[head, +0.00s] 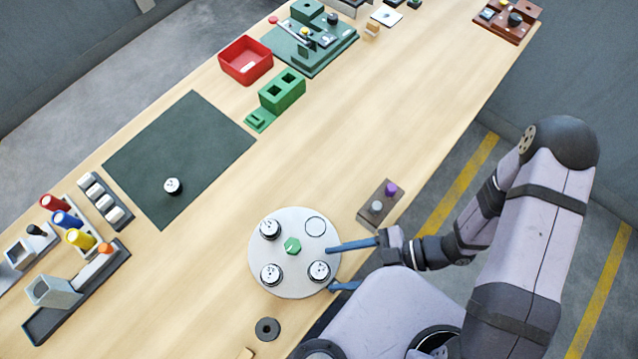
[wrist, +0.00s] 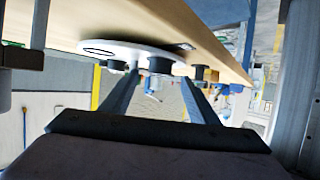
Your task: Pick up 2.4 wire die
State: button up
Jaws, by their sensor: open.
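A round white plate (head: 296,223) holds three silver dies with dark markings: an upper left die (head: 270,229), a lower left die (head: 270,274) and a right die (head: 319,271). An outlined circle (head: 316,226) on it is empty. A similar die (head: 173,186) stands on the dark green mat (head: 200,135). The size labels are too small to read, so I cannot tell which is 2.4. My gripper (head: 330,267) is open at the plate's right edge, its blue fingers either side of the right die's line. In the wrist view a dark cylinder (wrist: 160,65) shows between the fingertips.
A green hex knob (head: 292,246) stands at the plate's centre. A small box with a purple knob (head: 391,189) sits right of the plate. A dark ring (head: 267,329) lies below it. A red bin (head: 246,62) and green block (head: 283,90) stand farther back.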

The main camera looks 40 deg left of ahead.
aim_at(317, 270)
jog(key=shift+b+x, duration=1.15)
jog(key=shift+x, duration=0.65)
jog(key=shift+b+x, duration=0.35)
jog(key=shift+x, duration=0.55)
jog(key=shift+r, duration=0.1)
jog(key=c, duration=1.3)
jog(key=shift+r, duration=0.15)
jog(key=shift+c, duration=0.2)
notch_tip(317, 270, up, 3)
jog(key=p, duration=0.3)
jog(key=w+d+p, duration=0.2)
jog(key=w+d, duration=1)
jog(key=shift+w+d+p, duration=0.35)
jog(key=shift+w+p, duration=0.05)
